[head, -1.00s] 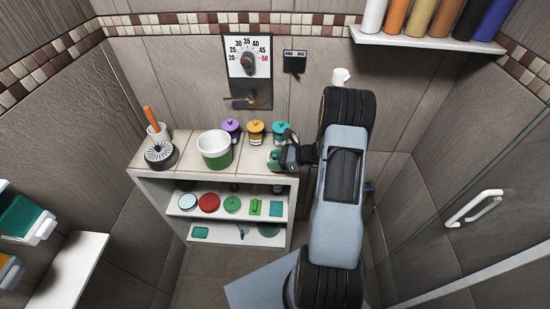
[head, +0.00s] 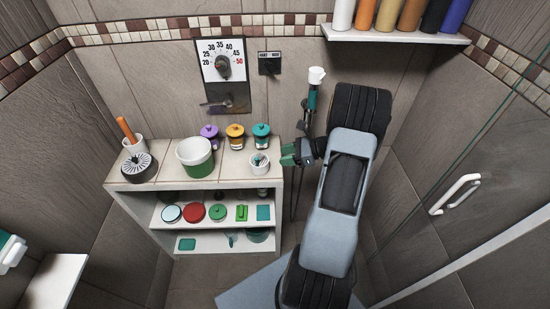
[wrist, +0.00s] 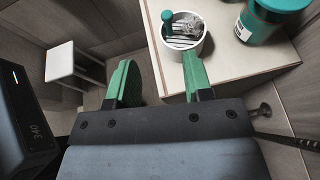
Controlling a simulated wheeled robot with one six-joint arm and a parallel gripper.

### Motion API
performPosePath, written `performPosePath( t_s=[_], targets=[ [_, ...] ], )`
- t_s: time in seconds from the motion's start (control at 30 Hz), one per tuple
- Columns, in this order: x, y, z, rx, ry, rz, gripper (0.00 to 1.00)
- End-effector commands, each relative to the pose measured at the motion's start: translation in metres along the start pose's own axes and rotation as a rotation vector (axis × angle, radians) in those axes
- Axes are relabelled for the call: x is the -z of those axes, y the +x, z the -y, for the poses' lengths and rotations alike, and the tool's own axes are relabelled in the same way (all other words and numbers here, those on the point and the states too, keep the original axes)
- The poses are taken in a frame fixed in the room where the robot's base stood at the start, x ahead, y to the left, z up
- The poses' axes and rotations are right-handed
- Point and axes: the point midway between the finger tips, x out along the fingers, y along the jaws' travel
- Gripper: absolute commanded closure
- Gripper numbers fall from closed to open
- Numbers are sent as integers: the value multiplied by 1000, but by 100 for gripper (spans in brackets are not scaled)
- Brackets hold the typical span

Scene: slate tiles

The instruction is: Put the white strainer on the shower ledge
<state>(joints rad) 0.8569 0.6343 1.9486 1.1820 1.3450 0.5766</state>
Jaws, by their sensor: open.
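A round disc with white and dark radial slots (head: 139,167) lies at the left end of the tiled cabinet top (head: 222,172); it looks like the strainer, but I cannot be sure. The cabinet top appears to be the ledge. My gripper (head: 291,155) is open and empty at the cabinet's right end, beside a small white cup (head: 259,165). In the wrist view, both green fingers of my gripper (wrist: 157,68) are apart. One finger overlaps the cup (wrist: 168,52), which holds grey slotted pieces and a teal knob.
A green-and-white pot (head: 197,160), a white cup with an orange handle (head: 133,145) and several lidded jars (head: 236,138) stand on the top. A bottle shelf (head: 395,36) is above right, and a white bench (head: 55,284) at lower left.

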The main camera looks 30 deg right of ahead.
Motion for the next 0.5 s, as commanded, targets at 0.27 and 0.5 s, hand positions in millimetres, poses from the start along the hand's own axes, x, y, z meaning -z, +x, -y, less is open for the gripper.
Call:
performPosePath(
  t_s=[0.27,0.5],
  targets=[
    [-59,24,-54,-230,-377,-212,53],
    [-116,38,-149,-588,-1121,-521,53]
  ],
)
